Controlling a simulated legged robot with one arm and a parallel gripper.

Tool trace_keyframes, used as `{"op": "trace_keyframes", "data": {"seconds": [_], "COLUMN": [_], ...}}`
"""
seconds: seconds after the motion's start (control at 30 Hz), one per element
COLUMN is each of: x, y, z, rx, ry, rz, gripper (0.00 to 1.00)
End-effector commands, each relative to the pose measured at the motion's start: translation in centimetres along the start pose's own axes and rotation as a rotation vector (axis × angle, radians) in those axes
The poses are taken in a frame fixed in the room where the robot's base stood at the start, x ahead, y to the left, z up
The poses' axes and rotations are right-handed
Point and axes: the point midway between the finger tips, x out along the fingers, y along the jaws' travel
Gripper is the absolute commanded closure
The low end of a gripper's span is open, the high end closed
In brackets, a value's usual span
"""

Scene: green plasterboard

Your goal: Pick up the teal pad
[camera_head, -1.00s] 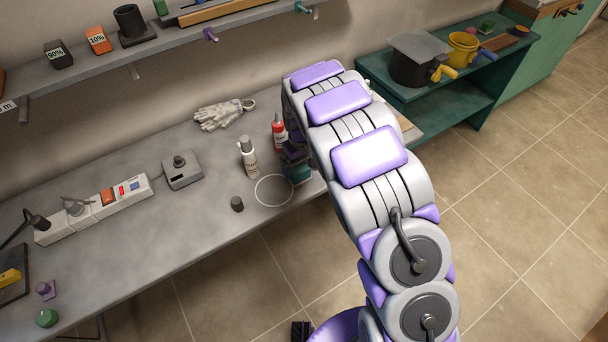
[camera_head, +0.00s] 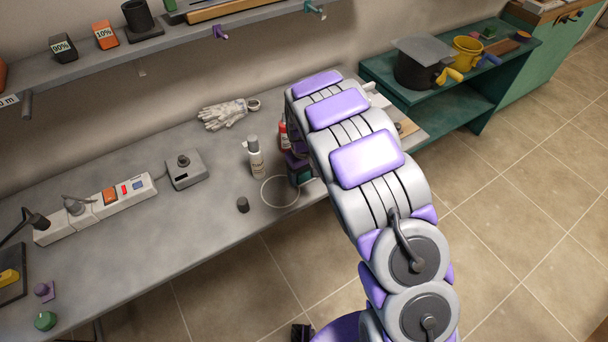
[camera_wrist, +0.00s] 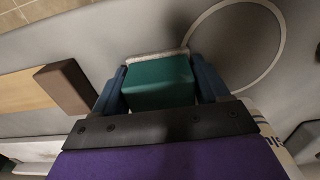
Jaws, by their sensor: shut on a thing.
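The teal pad (camera_wrist: 158,82) is a teal block with a pale edge along its far side, seen in the wrist view between the two blue fingers of my gripper (camera_wrist: 162,88). The fingers are shut on it from both sides. In the head view my gripper (camera_head: 298,172) is at the right part of the grey bench, just right of a white circle outline (camera_head: 280,191), and my arm hides most of it. I cannot tell whether the pad touches the bench top.
A white bottle (camera_head: 255,158) and a red bottle (camera_head: 283,134) stand close to my gripper. A small dark cylinder (camera_head: 243,205) is left of the circle. In the wrist view a brown block (camera_wrist: 66,88) lies to the left. The bench's middle front is mostly clear.

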Motion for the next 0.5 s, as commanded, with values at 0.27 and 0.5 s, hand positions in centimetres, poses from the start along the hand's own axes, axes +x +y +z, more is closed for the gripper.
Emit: {"op": "trace_keyframes", "data": {"seconds": [0.27, 0.5], "x": [0.2, -0.9], "y": [0.2, 0.1], "z": [0.3, 0.2], "rx": [0.003, 0.002], "ry": [-0.002, -0.003], "rz": [-0.007, -0.004], "gripper": [0.59, 0.59]}}
